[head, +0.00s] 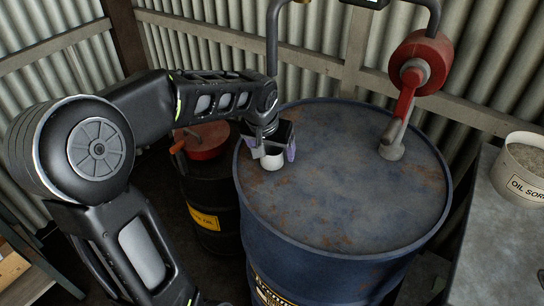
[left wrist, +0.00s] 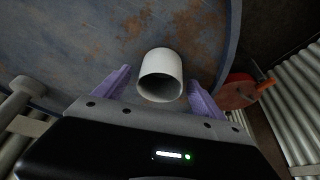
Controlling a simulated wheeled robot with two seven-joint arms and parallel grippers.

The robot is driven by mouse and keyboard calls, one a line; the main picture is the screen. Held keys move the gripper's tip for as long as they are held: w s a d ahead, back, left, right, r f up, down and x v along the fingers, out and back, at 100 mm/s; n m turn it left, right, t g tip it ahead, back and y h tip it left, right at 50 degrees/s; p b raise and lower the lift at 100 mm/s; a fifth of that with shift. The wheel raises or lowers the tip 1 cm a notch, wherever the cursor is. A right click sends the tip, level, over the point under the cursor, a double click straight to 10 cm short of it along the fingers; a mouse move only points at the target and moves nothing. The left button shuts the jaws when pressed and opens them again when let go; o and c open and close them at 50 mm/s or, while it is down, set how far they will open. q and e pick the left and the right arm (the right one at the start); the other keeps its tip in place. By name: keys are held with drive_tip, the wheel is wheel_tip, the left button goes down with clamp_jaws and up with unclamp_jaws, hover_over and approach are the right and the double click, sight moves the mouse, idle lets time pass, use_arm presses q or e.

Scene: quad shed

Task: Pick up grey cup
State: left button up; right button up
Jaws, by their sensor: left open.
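A small whitish-grey cup (head: 272,161) stands on the blue drum top near its left edge. In the left wrist view the cup (left wrist: 161,76) shows its open mouth and lies between the two purple fingers. My left gripper (head: 274,150) is over the cup from above, with its fingers apart on either side. In the left wrist view the left gripper (left wrist: 160,92) is open, with a gap visible on each side of the cup. Part of the cup is hidden by the gripper in the head view. My right gripper is not in view.
The rusty blue drum top (head: 345,190) is otherwise mostly bare. A red hand pump (head: 408,90) rises at its back right. A smaller dark barrel (head: 212,195) with a red top stands to the left.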

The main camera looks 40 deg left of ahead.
use_arm(q)
drive_tip(key=c, duration=1.5)
drive_tip(key=shift+o, duration=0.2)
drive_tip(key=shift+r, duration=0.15)
drive_tip(key=shift+r, duration=0.5)
drive_tip(key=shift+b+v, duration=0.35)
drive_tip(key=shift+v, duration=0.8)
drive_tip(key=s+d+b, duration=0.1)
drive_tip(key=s+d, duration=0.1)
drive_tip(key=s, duration=0.6)
drive_tip(key=s+d+b, duration=0.2)
drive_tip(key=s+d, duration=0.1)
drive_tip(key=s, duration=0.5)
drive_tip(key=shift+s, duration=0.25)
drive_tip(key=shift+a, duration=0.1)
